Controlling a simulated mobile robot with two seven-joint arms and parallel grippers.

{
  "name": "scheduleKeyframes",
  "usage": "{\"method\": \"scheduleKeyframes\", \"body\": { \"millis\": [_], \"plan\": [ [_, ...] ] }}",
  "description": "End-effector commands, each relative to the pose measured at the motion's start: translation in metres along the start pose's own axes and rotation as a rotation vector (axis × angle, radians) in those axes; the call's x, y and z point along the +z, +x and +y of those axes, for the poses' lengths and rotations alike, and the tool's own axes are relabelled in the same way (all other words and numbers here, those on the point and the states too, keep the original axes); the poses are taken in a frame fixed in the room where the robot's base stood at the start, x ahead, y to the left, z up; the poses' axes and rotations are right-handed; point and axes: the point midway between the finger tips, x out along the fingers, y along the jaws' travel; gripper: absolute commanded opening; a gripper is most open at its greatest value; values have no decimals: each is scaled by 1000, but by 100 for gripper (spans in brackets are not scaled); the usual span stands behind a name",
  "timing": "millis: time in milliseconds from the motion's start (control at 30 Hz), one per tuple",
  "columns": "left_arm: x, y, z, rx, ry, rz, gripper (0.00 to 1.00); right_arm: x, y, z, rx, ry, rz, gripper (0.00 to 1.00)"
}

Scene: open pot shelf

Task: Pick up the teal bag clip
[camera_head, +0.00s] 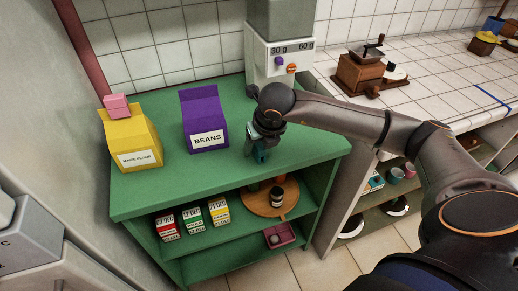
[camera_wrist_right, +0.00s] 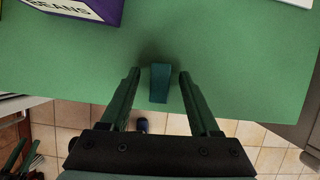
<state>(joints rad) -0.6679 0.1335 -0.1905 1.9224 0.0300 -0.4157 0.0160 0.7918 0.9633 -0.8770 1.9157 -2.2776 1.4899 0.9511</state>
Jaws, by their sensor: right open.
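The teal bag clip (camera_wrist_right: 160,83) is a small block on the green counter top, near its front edge, in the right wrist view. My right gripper (camera_wrist_right: 158,76) is open, with one dark green finger on each side of the clip and a visible gap to both. In the head view my right gripper (camera_head: 257,152) points down over the counter's right part. There the clip is hard to tell from the similarly coloured fingers. My left gripper is not in view.
On the green counter (camera_head: 170,197) stand a purple beans bag (camera_head: 204,115) and a yellow maize flour bag (camera_head: 133,143) with a pink block (camera_head: 117,105) on top. A dispenser (camera_head: 279,60) stands behind my gripper. Dated cartons (camera_head: 192,221) are on the shelf below.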

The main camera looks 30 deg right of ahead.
Motion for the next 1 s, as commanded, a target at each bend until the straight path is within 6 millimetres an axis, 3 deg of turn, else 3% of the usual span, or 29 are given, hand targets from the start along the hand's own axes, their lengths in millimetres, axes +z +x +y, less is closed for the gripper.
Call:
{"method": "scheduleKeyframes", "body": {
  "millis": [267, 833, 1000],
  "plan": [
    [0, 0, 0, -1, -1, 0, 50, 0, 4, 0, 1, -1, -1, 62],
    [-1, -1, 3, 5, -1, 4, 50, 0, 4, 0, 0, -1, -1, 0],
    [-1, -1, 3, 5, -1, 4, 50, 0, 4, 0, 0, -1, -1, 0]
  ]
}}
